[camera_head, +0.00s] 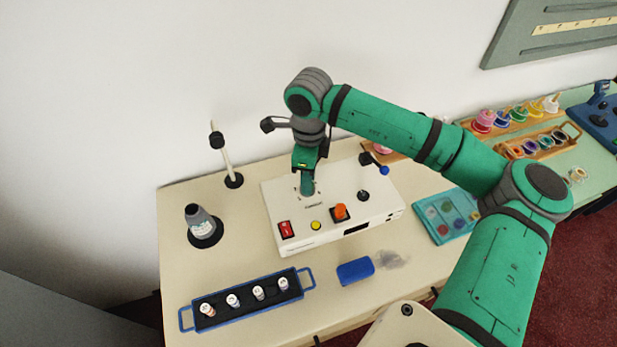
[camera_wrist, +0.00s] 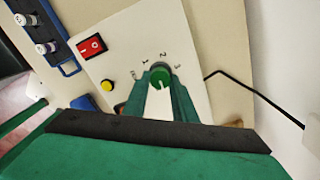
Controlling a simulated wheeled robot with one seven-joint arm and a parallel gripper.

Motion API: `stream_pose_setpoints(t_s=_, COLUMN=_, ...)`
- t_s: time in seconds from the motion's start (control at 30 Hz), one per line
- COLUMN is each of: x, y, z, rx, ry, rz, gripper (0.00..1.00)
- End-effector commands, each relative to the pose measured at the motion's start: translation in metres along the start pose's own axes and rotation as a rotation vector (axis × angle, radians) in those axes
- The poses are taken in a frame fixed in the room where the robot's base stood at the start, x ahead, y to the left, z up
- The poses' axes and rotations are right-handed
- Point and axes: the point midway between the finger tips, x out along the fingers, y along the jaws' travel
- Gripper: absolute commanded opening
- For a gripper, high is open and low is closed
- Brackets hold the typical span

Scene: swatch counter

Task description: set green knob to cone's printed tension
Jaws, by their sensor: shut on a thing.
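The green knob (camera_wrist: 160,76) sits on the white machine (camera_head: 349,226), with the printed numbers 1, 2 and 3 and another mark around it. In the wrist view my gripper's two green fingers are on either side of the knob. My gripper (camera_head: 307,190) is shut on it and hides most of it in the head view. A pale line shows on the knob, but I cannot tell which number it points to. The dark grey cone (camera_head: 198,214) stands upright on a black round base at the left, with a pale label; its print is too small to read.
The machine has a red switch (camera_head: 286,229), a yellow button (camera_head: 316,225) and an orange knob (camera_head: 340,211). A thin stand (camera_head: 226,163) is behind the cone. A blue rack (camera_head: 244,309) with several spools and a blue block (camera_head: 355,270) lie in front.

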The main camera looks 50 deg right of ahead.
Motion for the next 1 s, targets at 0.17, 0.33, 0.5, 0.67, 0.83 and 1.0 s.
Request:
stream_pose_setpoints(t_s=0.17, x=-0.001, y=0.0001, z=-0.0016, rx=0.157, ry=0.001, rz=-0.001, gripper=0.02)
stream_pose_setpoints(t_s=0.33, x=-0.0011, y=0.0004, z=-0.0016, rx=0.285, ry=-0.002, rz=-0.001, gripper=0.02)
stream_pose_setpoints(t_s=0.5, x=-0.001, y=0.0005, z=-0.0015, rx=0.381, ry=-0.004, rz=-0.002, gripper=0.02)
stream_pose_setpoints(t_s=0.67, x=-0.0009, y=0.0004, z=-0.0011, rx=0.439, ry=-0.006, rz=-0.002, gripper=0.02)
stream_pose_setpoints(t_s=0.83, x=-0.0008, y=0.0002, z=-0.0018, rx=0.471, ry=-0.008, rz=-0.002, gripper=0.02)
stream_pose_setpoints(t_s=1.0, x=-0.0008, y=0.0002, z=-0.0019, rx=0.481, ry=-0.009, rz=-0.001, gripper=0.02)
